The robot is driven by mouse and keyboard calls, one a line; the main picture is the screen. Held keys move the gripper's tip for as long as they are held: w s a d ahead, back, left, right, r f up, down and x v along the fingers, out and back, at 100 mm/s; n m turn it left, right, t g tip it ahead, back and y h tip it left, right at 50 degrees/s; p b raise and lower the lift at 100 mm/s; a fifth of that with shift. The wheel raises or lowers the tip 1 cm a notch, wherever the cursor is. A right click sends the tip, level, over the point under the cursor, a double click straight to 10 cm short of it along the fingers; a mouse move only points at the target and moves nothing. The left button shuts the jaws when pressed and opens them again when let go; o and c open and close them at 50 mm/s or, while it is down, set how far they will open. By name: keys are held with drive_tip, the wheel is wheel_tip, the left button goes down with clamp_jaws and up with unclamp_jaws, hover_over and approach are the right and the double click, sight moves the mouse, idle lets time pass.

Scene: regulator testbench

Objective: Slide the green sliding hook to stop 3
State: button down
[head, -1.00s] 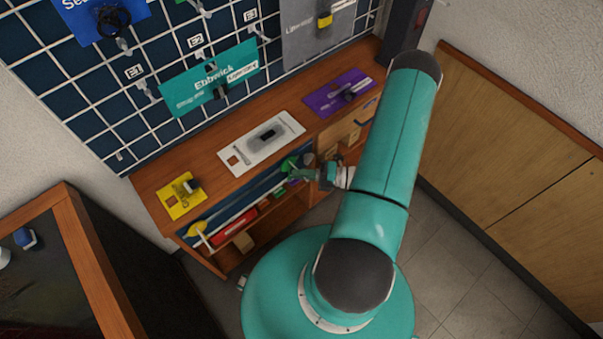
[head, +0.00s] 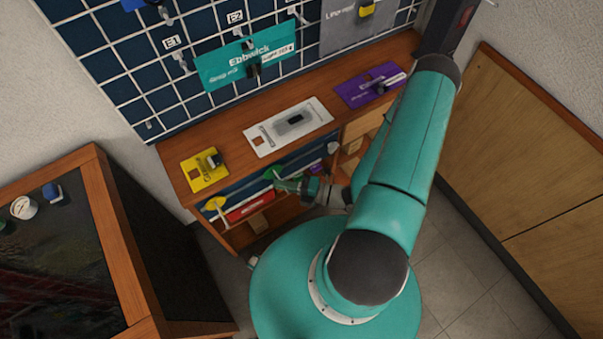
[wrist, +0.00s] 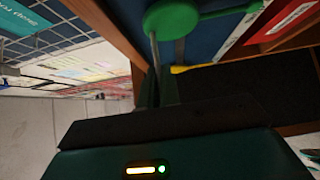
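The green sliding hook (head: 273,173) is on the front of the wooden bench, right of a yellow hook (head: 216,203). Its round green disc (wrist: 172,18) and a thin grey stem show at the top of the wrist view. My gripper (head: 288,183) is at the hook, to its lower right in the head view. In the wrist view my narrow fingers (wrist: 158,88) are close together around the lower stem, and they appear shut on it; the contact is dark and partly hidden. Stop numbers are not readable.
A yellow plate (head: 193,178), a white plate (head: 262,137) and a purple plate (head: 352,95) lie on the bench top. A red item (head: 250,206) is on the shelf below. A wooden-framed dark panel (head: 98,190) stands at left.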

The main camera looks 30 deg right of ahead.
drive_tip(key=a, duration=0.2)
drive_tip(key=shift+s+a, duration=0.1)
drive_tip(key=shift+a, duration=0.2)
drive_tip(key=c, duration=1.6)
unclamp_jaws()
drive_tip(key=shift+d, duration=0.1)
drive_tip(key=v, duration=1.3)
drive_tip(key=shift+s+d, duration=0.25)
drive_tip(key=shift+s, duration=0.05)
